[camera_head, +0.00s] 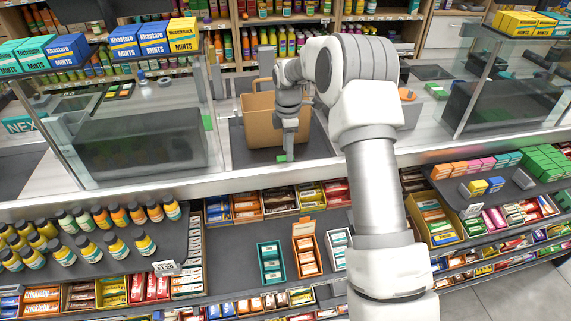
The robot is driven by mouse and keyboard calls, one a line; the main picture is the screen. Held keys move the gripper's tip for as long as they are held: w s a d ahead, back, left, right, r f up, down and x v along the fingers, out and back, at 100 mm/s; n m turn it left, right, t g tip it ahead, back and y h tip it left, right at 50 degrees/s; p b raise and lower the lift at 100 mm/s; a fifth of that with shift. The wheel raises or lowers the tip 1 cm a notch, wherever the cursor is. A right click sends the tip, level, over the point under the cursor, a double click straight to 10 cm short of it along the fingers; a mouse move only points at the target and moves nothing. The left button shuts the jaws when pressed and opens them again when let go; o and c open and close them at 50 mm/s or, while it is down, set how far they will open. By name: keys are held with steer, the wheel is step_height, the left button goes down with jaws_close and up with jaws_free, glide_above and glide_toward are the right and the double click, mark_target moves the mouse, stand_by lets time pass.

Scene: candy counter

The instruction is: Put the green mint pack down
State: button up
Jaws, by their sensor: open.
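My gripper (286,152) points down at the front of the counter, just before the brown paper bag. It is open. A small green piece (281,158), which looks like the green mint pack, shows at its fingertips, low over or on the dark mat (312,150). I cannot tell whether it touches the mat or the fingers. The fingers hide part of it.
The brown paper bag (260,122) stands on the mat behind my gripper. Glass screens flank the opening, with mint boxes (153,38) on top at the left. Candy shelves lie below the counter edge (215,182). Stacked green packs (547,160) sit at the right.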

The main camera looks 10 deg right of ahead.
steer(key=f, duration=0.5)
steer(key=shift+w+a+f, duration=0.15)
steer(key=shift+a, duration=0.15)
jaws_close()
